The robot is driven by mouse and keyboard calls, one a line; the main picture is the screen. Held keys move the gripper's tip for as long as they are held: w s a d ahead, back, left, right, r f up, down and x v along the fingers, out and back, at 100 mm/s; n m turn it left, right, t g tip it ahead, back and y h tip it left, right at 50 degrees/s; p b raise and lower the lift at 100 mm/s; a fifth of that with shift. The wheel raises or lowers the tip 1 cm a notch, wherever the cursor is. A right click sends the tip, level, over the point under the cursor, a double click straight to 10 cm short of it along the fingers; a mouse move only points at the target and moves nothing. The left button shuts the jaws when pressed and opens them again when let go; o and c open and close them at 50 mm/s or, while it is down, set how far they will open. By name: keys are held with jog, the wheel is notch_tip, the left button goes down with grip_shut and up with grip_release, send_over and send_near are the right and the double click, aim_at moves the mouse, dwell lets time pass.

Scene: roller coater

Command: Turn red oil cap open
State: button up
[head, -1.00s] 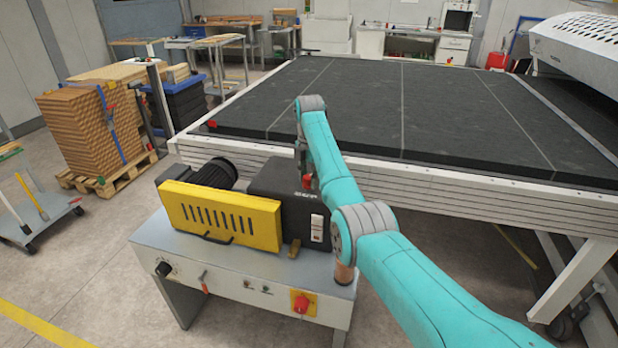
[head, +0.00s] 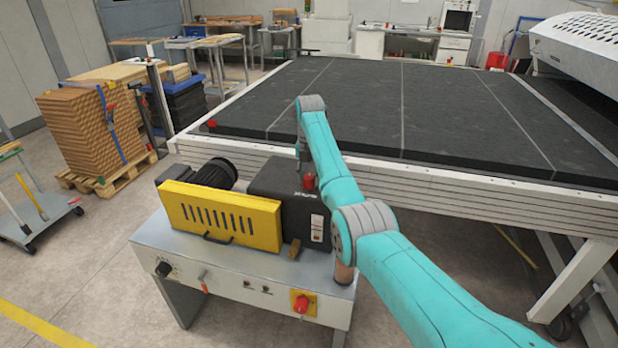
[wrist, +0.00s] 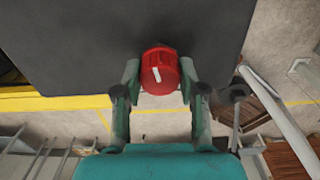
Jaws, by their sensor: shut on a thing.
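The red oil cap (wrist: 160,70) is a round ribbed knob with a white line on its top. In the wrist view it sits at the edge of the dark pump housing (wrist: 100,35), and the white line is nearly upright, tilted slightly. In the head view the cap (head: 309,181) is on top of the black housing (head: 285,185). My gripper (wrist: 160,78) has one finger on each side of the cap and is shut on it. Whether the cap is loosened cannot be seen.
A yellow guard (head: 220,218) and a motor (head: 214,173) stand left of the housing on a grey bench (head: 230,260). A red rotary switch (head: 301,303) is on the bench front. A large black-topped table (head: 400,110) lies behind. Open floor is at left front.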

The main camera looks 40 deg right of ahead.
aim_at(309, 176)
jog(key=o, duration=1.1)
jog(key=shift+o, duration=0.2)
jog(key=shift+r, duration=3.75)
